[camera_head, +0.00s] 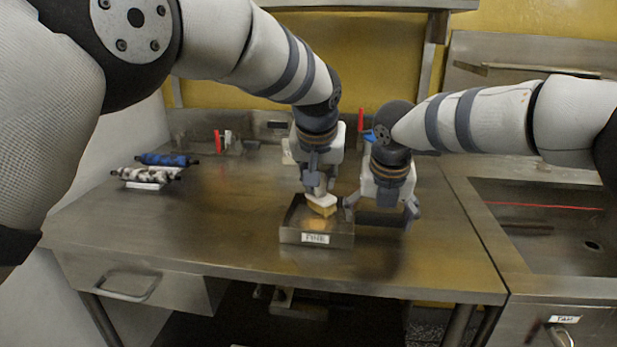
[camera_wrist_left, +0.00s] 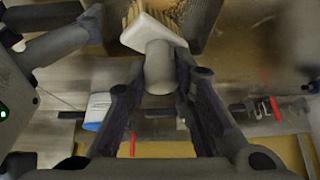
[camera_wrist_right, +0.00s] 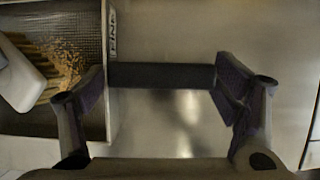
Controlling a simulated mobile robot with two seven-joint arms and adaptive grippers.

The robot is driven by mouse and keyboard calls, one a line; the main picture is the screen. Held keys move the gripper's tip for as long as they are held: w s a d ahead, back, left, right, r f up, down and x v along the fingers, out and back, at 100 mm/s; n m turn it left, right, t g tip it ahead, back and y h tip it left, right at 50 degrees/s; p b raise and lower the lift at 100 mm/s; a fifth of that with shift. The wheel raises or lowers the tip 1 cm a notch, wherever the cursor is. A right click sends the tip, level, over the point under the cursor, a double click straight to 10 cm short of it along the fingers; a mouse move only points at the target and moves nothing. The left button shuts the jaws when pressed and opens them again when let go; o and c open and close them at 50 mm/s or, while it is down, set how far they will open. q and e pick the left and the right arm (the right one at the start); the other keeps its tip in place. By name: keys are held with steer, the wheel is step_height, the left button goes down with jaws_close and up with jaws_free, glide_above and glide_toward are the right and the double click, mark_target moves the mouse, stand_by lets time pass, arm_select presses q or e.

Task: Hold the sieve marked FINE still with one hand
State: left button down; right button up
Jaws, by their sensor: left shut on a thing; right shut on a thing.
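The sieve marked FINE (camera_head: 290,236) is a square metal tray with a white label on its front wall, on the steel table. In the right wrist view its mesh (camera_wrist_right: 85,18) carries brown crumbs, and a dark bar handle (camera_wrist_right: 160,76) sticks out from its side wall. My right gripper (camera_head: 378,208) is beside the sieve, its fingers set at the two ends of that handle. My left gripper (camera_head: 318,188) is shut on the stubby handle (camera_wrist_left: 159,68) of a white-headed brush (camera_head: 321,200), held over the sieve. Whether the bristles touch the mesh is unclear.
A blue roller (camera_head: 166,160) and a black-and-white roller (camera_head: 148,174) lie at the table's left. Small red-handled items (camera_head: 218,140) stand along the back. A sink (camera_head: 560,225) is at the right. The front left of the steel table (camera_head: 200,225) is clear.

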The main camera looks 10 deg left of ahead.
arm_select(q)
steer(key=a+r, duration=0.4)
steer(key=r, duration=0.2)
steer(key=shift+r, duration=0.4)
stand_by(1.3)
step_height(320, 180, up, 3)
stand_by(0.4)
stand_by(0.7)
